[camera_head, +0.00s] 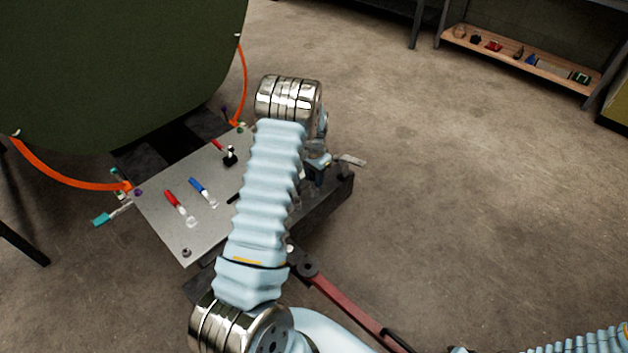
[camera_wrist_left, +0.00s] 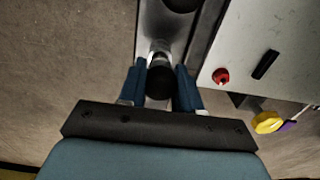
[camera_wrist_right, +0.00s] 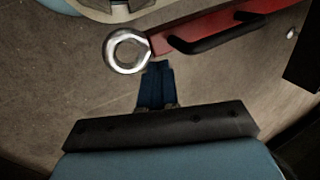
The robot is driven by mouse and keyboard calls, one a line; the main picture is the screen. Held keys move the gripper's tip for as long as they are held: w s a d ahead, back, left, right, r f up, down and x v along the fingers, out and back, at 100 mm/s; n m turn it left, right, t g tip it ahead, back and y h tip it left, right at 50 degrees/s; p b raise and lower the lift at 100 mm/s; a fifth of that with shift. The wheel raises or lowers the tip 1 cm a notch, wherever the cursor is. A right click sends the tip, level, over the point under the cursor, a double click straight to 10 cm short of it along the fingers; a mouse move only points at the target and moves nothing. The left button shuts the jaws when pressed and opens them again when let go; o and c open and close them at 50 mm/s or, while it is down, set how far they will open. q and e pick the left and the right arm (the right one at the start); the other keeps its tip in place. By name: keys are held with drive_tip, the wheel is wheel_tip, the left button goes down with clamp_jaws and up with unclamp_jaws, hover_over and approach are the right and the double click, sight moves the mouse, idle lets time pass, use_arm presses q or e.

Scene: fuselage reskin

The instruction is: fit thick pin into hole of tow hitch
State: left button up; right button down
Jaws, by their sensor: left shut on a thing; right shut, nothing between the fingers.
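My left gripper (camera_head: 318,178) is at the right end of the grey cart, partly hidden behind my left arm. In the left wrist view its blue fingers (camera_wrist_left: 160,88) are shut on a dark, round-ended thick pin (camera_wrist_left: 160,80), beside the cart's dark beam. I cannot tell whether the pin is in a hole. A red tow bar (camera_head: 345,305) runs from the cart toward the bottom of the head view. Its silver ring (camera_wrist_right: 128,50) shows in the right wrist view. My right gripper (camera_wrist_right: 156,66) is shut and empty just below the ring.
The cart's metal top (camera_head: 160,215) carries a red-handled lever (camera_head: 173,202), a blue-handled lever (camera_head: 197,186) and a black knob (camera_head: 230,155). Orange hoses (camera_head: 70,178) flank a large dark green body (camera_head: 120,70). A wooden shelf (camera_head: 520,62) stands at back right. The floor on the right is clear.

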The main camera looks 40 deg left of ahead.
use_arm(q)
drive_tip(key=shift+r, duration=0.25)
use_arm(e)
drive_tip(key=shift+r, duration=0.15)
